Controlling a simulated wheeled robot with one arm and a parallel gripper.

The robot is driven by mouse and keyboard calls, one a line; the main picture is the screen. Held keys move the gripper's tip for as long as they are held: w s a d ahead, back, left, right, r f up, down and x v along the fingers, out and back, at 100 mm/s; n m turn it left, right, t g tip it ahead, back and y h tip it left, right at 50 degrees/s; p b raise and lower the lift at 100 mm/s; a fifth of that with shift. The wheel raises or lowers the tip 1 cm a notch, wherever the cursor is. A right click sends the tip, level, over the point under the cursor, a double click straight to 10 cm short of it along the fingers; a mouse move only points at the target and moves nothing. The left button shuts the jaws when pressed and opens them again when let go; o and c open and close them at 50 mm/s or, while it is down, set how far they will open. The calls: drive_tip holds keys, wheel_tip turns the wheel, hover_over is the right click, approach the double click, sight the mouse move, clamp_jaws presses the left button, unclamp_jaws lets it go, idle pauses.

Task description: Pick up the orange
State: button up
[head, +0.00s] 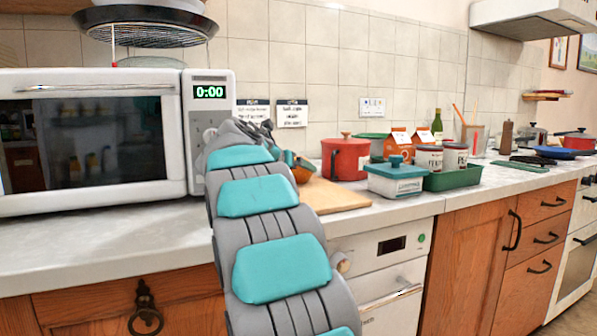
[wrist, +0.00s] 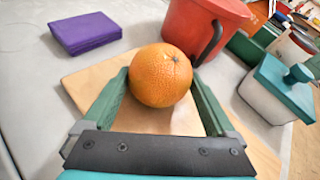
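The orange (wrist: 160,76) sits on a light wooden cutting board (wrist: 88,82) in the wrist view. My gripper (wrist: 160,82) is open, with one green finger on each side of the orange. The fingertips look very close to its sides; I cannot tell if they touch. In the head view my arm hides most of the orange (head: 302,174), and only a small part shows beside my gripper (head: 288,160) over the board (head: 338,196).
A red pot (head: 345,157) with a dark handle stands just behind the board. A white box with a teal lid (head: 396,178) stands to the right. A purple block (wrist: 84,32) lies to the left in the wrist view. A microwave (head: 95,135) stands left of my arm.

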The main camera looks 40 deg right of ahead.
drive_tip(key=c, duration=0.9)
drive_tip(key=shift+r, duration=0.15)
